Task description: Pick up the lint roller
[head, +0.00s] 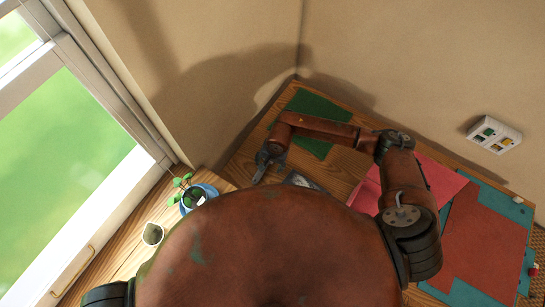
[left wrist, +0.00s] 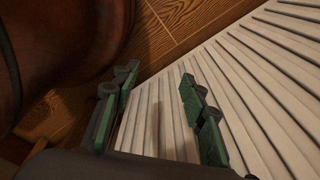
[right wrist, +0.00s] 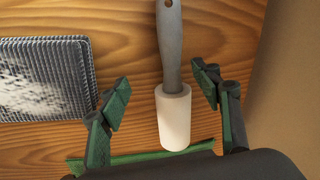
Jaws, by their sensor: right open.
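The lint roller (right wrist: 173,105) shows in the right wrist view, with a grey handle at the top and a white roller below. It lies on a wooden surface. My right gripper (right wrist: 161,80) is open, with one finger on each side of the lint roller and neither visibly touching it. In the head view my right gripper (head: 268,158) is over the far left part of the wooden table; I cannot make out the lint roller there. My left gripper (left wrist: 160,92) is open and empty in front of a white slatted surface, outside the head view.
A dark ribbed rectangular object with a whitish patch (right wrist: 45,80) lies left of the lint roller. A green strip (right wrist: 140,158) is below it. A wall (right wrist: 292,90) rises at the right. In the head view, a potted plant (head: 190,195) stands left, and pink and red sheets (head: 490,240) lie right.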

